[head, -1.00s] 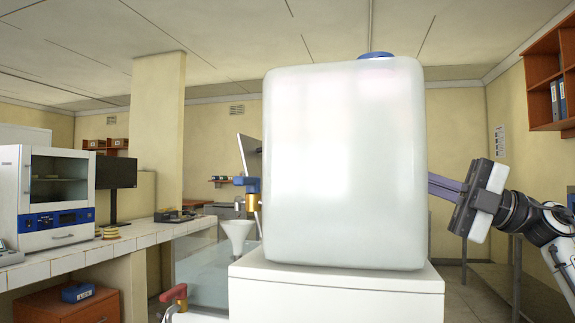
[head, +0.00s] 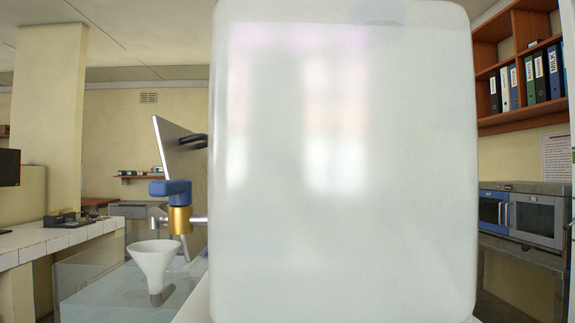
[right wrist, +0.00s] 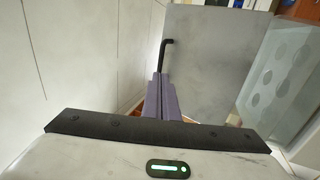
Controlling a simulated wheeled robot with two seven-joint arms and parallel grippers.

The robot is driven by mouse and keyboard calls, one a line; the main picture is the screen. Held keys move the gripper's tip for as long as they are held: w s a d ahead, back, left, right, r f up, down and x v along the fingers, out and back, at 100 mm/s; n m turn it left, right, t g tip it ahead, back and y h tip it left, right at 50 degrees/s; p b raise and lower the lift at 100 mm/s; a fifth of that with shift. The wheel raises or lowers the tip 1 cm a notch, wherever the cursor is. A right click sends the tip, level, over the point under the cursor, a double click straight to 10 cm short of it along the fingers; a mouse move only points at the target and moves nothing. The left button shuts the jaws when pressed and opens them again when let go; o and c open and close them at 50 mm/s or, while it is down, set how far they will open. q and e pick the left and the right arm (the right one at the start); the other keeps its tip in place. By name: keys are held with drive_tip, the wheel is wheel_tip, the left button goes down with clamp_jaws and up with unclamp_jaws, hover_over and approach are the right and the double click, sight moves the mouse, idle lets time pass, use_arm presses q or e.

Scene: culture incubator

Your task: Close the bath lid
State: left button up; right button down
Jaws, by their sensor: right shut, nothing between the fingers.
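The bath lid (head: 178,165) is a thin grey metal plate. In the head view it stands raised and steeply tilted behind the blue tap, its right part hidden by a large white tank. Its black handle (head: 192,142) sticks out near the top. In the right wrist view the lid (right wrist: 218,65) fills the upper middle, with the bent black handle (right wrist: 166,52) at its left edge. My right gripper (right wrist: 160,88) has its purple fingers together and empty, just below the handle in the picture; I cannot tell whether they touch it. My left gripper is not in view.
The white tank (head: 340,170) blocks the middle of the head view. A blue and brass tap (head: 175,195) and white funnel (head: 153,265) stand left of it. A panel with round dark spots (right wrist: 283,80) lies right of the lid in the wrist view.

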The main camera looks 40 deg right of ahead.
drive_tip(key=x, duration=0.8)
drive_tip(key=shift+p, duration=0.45)
drive_tip(key=shift+w, duration=0.1)
